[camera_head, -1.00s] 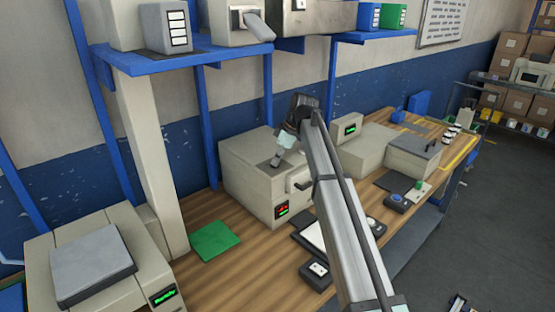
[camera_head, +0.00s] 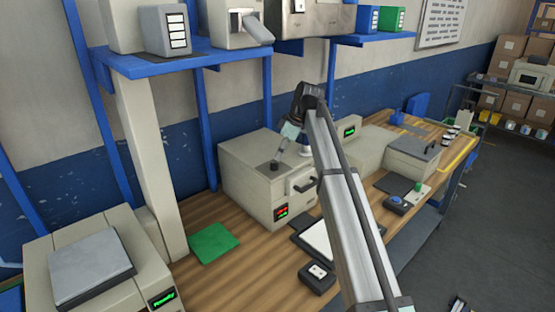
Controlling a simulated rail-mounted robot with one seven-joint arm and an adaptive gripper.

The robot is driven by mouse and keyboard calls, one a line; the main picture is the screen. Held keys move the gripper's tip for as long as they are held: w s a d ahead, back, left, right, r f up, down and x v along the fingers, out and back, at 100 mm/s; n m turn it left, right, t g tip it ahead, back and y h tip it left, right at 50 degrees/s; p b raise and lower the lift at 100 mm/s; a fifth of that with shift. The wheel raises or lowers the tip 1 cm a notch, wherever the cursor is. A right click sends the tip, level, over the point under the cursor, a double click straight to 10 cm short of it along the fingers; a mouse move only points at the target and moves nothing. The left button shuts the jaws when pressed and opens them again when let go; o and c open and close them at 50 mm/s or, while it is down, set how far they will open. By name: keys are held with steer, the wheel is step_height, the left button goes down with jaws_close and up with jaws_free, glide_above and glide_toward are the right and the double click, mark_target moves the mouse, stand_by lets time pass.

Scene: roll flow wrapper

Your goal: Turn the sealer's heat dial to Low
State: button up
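The beige box-shaped machine (camera_head: 240,180), which looks like the sealer, stands on the wooden bench against the wall. Its front has a small display (camera_head: 281,212) with red and green marks, too small to read. A dark round patch on its top, which looks like the dial (camera_head: 268,168), has a setting I cannot make out. My gripper (camera_head: 277,158) points down at the machine's top, just beside this dark patch. Its fingers are small and partly merge with the patch, so contact and opening are unclear. My arm hides part of the machine's right side.
A dark handle (camera_head: 306,186) sticks out from the machine's front. A green pad (camera_head: 213,243) lies to its left, and a black switch box (camera_head: 317,277) lies in front. A blue shelf (camera_head: 160,62) hangs above. A scale-like machine (camera_head: 92,265) stands at front left.

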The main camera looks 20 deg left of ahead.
steer(key=v, duration=0.7)
steer(key=shift+r, duration=0.3)
steer(key=shift+d, duration=0.15)
